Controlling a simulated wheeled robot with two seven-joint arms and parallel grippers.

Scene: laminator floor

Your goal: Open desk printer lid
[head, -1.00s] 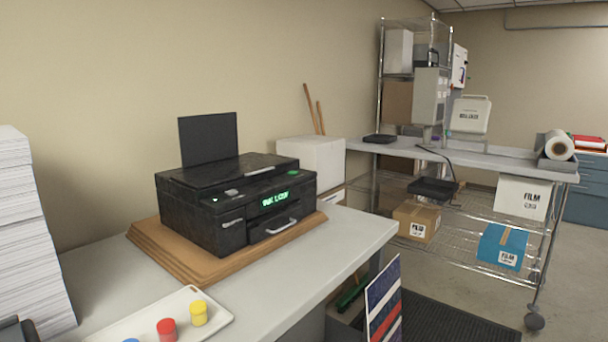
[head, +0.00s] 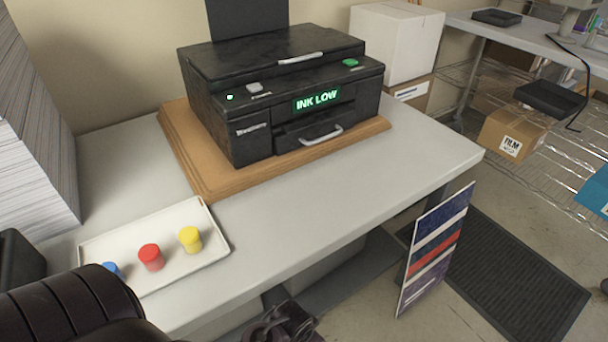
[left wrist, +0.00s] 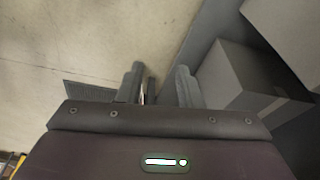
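The black desk printer (head: 225,135) sits on a wooden board on the grey table. Its lid (head: 255,55) lies flat and closed on top, with a pale handle (head: 300,58) at the front edge. The lit display (head: 316,101) reads "INK LOW". A front drawer has its own handle (head: 322,135). In the left wrist view my left gripper (left wrist: 158,85) has its fingers apart, with nothing seen gripped, and points toward the floor, away from the printer. Part of my dark arm shows at the bottom left of the head view. I cannot make out my right gripper.
A white tray (head: 215,220) holds red (head: 151,257), yellow (head: 190,239) and blue cups at the table's front left. A paper stack (head: 35,150) stands at left, a white box (head: 398,40) behind right. A striped board (head: 436,245) stands on the floor. The table's right front is clear.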

